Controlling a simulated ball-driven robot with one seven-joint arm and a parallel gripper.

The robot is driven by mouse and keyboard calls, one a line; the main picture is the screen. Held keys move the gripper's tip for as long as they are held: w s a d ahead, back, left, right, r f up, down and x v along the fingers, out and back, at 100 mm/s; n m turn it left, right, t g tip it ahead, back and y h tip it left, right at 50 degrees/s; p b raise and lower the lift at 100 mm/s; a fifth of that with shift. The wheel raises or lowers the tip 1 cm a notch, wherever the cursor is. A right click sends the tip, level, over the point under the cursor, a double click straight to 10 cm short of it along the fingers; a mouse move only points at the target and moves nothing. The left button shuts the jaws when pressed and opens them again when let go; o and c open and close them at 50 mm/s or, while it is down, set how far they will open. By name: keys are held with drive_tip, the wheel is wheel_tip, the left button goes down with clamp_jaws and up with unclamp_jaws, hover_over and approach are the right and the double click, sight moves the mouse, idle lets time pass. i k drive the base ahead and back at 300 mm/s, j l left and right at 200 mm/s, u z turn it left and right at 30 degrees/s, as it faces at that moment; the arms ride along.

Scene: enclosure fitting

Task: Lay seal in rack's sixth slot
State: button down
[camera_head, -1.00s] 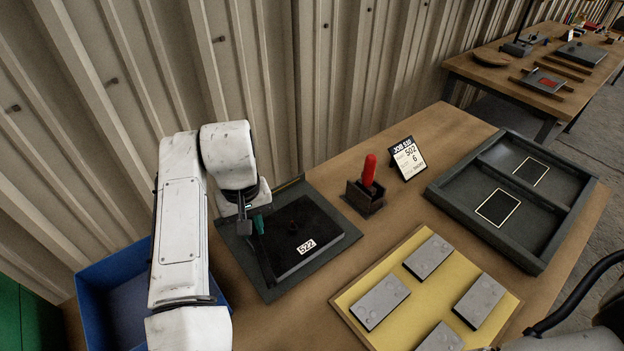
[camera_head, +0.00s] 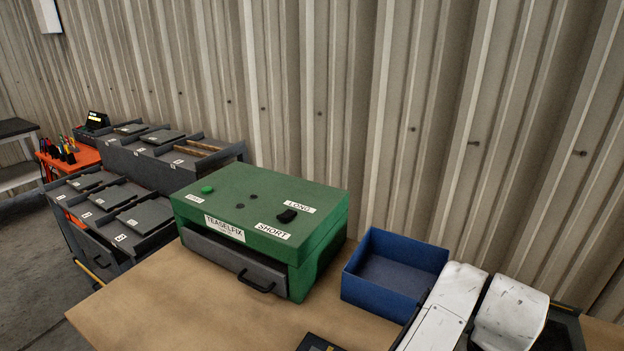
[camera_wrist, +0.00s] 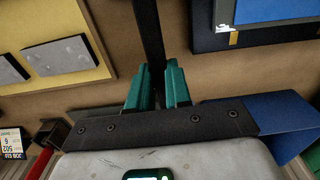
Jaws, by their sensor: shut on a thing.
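In the wrist view my gripper (camera_wrist: 158,75) has its teal fingers shut on a long dark strip (camera_wrist: 148,25), which looks like the seal. The strip runs away from the fingers past the top edge, so its far end is out of view. The rack (camera_head: 150,168) stands at the far left of the head view, as two stepped grey rows of labelled slots. Most slots show flat grey plates; the nearest slot of the back row shows a tan bar (camera_head: 203,146). The slot numbers are too small to read surely. My gripper is hidden in the head view.
A green TEASELFIX box (camera_head: 265,215) with a grey drawer stands between the rack and a blue bin (camera_head: 385,275). Bare table (camera_head: 190,310) lies in front. The wrist view shows a yellow tray (camera_wrist: 95,72) with grey plates and a red-handled tool (camera_wrist: 45,135).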

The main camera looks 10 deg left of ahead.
sight(201, 147)
drive_tip(key=u, duration=1.6)
drive_tip(key=i+u, duration=0.45)
drive_tip(key=i+l+u, duration=0.15)
drive_tip(key=i+u, duration=0.35)
drive_tip(key=i+l, duration=0.15)
drive_tip(key=i, duration=0.35)
drive_tip(key=i+l, duration=0.2)
drive_tip(key=i, duration=0.3)
drive_tip(key=i+l, duration=0.15)
drive_tip(key=i, duration=3.55)
drive_tip(key=i+z, duration=0.2)
drive_tip(key=z, duration=0.2)
drive_tip(key=i+z, duration=0.2)
drive_tip(key=z, duration=0.2)
drive_tip(key=i+j+z, duration=0.15)
drive_tip(key=z, duration=2.05)
